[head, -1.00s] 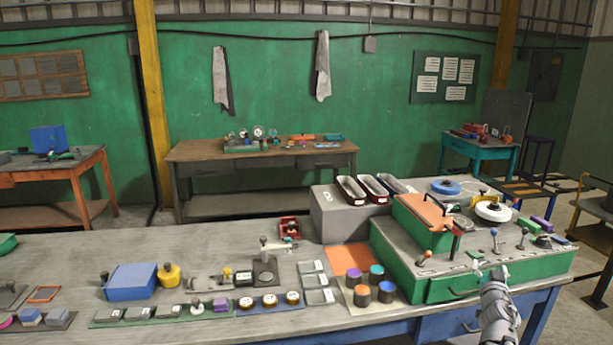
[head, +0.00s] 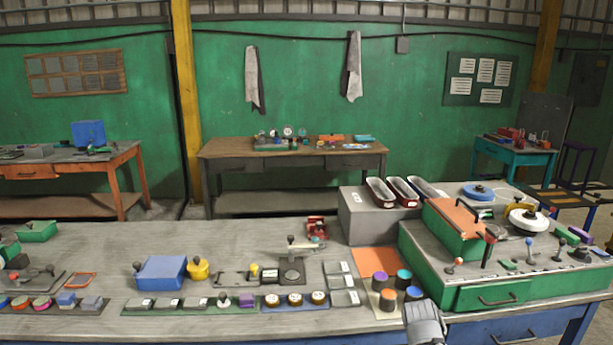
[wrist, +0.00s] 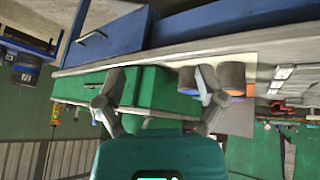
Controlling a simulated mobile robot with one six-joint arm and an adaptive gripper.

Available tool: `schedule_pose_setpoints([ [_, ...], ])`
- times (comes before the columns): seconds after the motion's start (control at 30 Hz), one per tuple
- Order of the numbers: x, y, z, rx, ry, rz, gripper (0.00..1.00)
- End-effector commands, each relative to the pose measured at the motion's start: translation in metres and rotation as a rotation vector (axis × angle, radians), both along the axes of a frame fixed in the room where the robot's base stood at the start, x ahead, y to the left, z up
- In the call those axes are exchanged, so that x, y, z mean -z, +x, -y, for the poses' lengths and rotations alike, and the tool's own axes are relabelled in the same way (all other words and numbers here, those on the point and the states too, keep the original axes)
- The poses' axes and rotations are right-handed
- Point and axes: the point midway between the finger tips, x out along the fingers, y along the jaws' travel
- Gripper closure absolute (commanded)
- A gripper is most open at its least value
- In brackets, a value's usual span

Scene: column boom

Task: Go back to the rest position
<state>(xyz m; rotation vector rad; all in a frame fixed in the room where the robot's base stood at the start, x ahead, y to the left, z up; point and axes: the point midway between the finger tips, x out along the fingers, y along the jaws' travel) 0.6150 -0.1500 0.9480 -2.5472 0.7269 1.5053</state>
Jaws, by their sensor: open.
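My gripper (wrist: 160,88) shows in the wrist view with its two fingers spread apart and nothing between them. In the head view, a grey part of my arm (head: 424,322) rises at the bottom edge, in front of the workbench and below the cups. The fingertips cannot be made out there. The green control box (head: 500,296) stands to the right of my arm in that view.
A grey block (head: 368,218) with trays stands behind the cups. The bench's back left part is mostly clear.

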Motion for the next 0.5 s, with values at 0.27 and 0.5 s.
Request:
schedule_pose_setpoints([
  [0.27,0.026,-0.049,-0.107,-0.266,0.186,-0.341,0.11],
  [0.5,0.028,-0.075,-0.147,-0.401,0.269,-0.482,0.11],
])
